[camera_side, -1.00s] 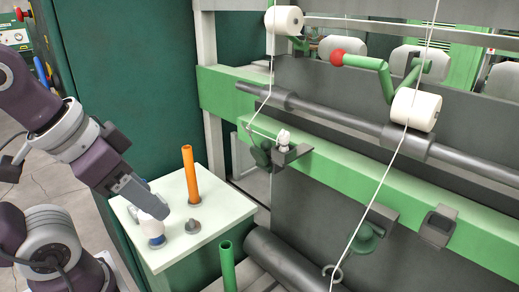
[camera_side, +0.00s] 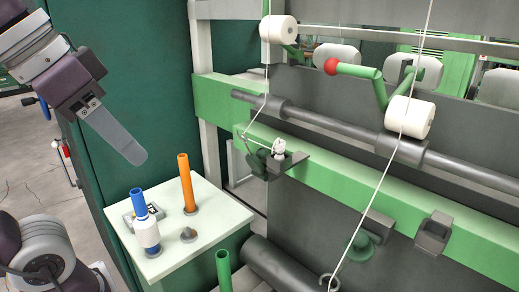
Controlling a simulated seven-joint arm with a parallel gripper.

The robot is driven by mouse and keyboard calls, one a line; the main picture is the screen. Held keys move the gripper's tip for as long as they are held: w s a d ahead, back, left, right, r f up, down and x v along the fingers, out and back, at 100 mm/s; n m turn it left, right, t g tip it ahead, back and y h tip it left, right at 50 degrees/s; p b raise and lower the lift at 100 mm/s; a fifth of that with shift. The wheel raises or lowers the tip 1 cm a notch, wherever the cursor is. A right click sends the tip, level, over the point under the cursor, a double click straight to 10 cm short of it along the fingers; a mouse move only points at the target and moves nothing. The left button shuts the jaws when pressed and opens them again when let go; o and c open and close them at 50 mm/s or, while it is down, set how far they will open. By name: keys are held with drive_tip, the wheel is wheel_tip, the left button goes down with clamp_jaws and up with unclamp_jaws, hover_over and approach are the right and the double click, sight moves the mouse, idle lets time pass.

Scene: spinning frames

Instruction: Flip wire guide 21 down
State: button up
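Two dark green wire guides show on the frame's green rail. The left one (camera_side: 256,158) is beside a grey bracket, with a thread running to it. The right one (camera_side: 364,246) is below another grey bracket, with a thread passing close to it. No number is readable, so I cannot tell which is 21. My gripper (camera_side: 130,148) is at the left, above and behind the small white table, well away from both guides. I see it side-on, as one long grey finger shape. No held object shows, and I cannot tell whether the fingers are apart.
The white table (camera_side: 225,222) holds an orange tube (camera_side: 186,183), a blue tube with a white bobbin (camera_side: 147,233) and a bare grey peg (camera_side: 189,235). A green tube (camera_side: 223,268) stands in front. White bobbins and a red-knobbed green handle (camera_side: 352,70) are above the rail.

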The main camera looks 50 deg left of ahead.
drive_tip(key=w+r+n, duration=0.1)
drive_tip(key=w+r, duration=0.3)
drive_tip(key=w, duration=0.6)
drive_tip(key=n+g+y, duration=0.2)
approach(262, 150)
drive_tip(key=shift+x, duration=0.85)
drive_tip(key=x, duration=0.7)
drive_tip(key=shift+a+f, duration=0.1)
drive_tip(key=shift+f, duration=0.1)
clamp_jaws()
drive_tip(key=shift+r+t, duration=0.1)
drive_tip(key=shift+t, duration=0.2)
